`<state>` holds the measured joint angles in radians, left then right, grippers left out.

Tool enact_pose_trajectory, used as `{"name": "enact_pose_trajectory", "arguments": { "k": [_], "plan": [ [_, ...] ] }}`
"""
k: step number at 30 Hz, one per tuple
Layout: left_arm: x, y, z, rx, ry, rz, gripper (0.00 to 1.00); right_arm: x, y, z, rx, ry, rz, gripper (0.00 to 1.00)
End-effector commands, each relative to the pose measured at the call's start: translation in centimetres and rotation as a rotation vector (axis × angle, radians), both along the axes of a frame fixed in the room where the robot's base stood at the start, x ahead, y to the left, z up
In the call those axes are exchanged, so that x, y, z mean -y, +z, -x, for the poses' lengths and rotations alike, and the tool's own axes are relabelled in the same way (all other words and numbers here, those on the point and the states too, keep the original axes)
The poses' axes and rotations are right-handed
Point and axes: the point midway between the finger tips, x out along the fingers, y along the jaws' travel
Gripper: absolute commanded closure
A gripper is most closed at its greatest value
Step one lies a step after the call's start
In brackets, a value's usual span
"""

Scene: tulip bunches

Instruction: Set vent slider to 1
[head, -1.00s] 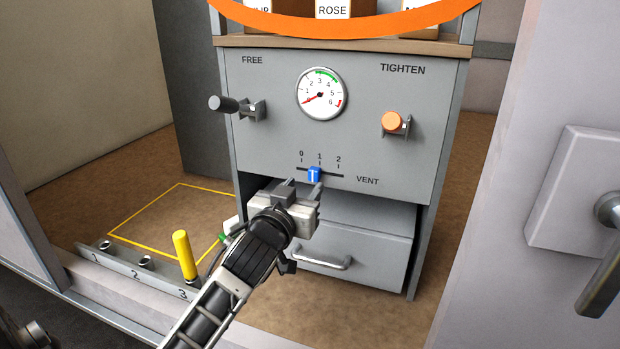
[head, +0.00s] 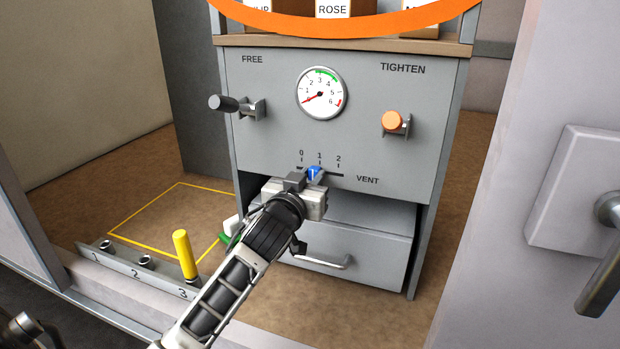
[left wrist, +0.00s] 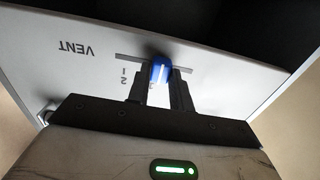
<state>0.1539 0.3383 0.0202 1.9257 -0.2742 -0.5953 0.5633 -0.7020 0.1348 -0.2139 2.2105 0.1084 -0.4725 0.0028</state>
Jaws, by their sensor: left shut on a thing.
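The blue vent slider knob (head: 314,172) sits in its dark slot on the front of the grey cabinet (head: 270,140), near the 1 mark and slightly to its left. The scale reads 0, 1, 2 from left to right, with VENT printed at the lower right. My left gripper (head: 306,180) is shut on the knob, partly hiding it. In the left wrist view the blue knob (left wrist: 160,70) is between the two dark fingers (left wrist: 161,88), and the panel lettering appears upside down. My right gripper is not in view.
Above the slot are a round gauge (head: 321,93), a dark lever (head: 232,104) at FREE and an orange knob (head: 394,120) at TIGHTEN. A yellow peg (head: 185,254) stands at position 3 of the floor rail (head: 120,268).

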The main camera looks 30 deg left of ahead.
Motion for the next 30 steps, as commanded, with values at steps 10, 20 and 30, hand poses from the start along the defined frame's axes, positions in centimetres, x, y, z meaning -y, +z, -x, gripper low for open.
{"name": "enact_pose_trajectory", "arguments": {
  "k": [10, 20, 30],
  "plan": [
    [0.7, 0.0, -0.1, 0.0, -0.001, 0.0, 1.0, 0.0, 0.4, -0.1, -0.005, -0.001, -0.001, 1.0],
    [0.6, 0.0, -0.1, 0.0, 0.0, 0.0, 0.56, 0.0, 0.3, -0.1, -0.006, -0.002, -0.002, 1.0],
    [1.4, -0.1, 2.6, -0.001, -0.002, 0.002, 0.56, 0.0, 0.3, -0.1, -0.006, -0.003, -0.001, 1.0]
  ]
}}
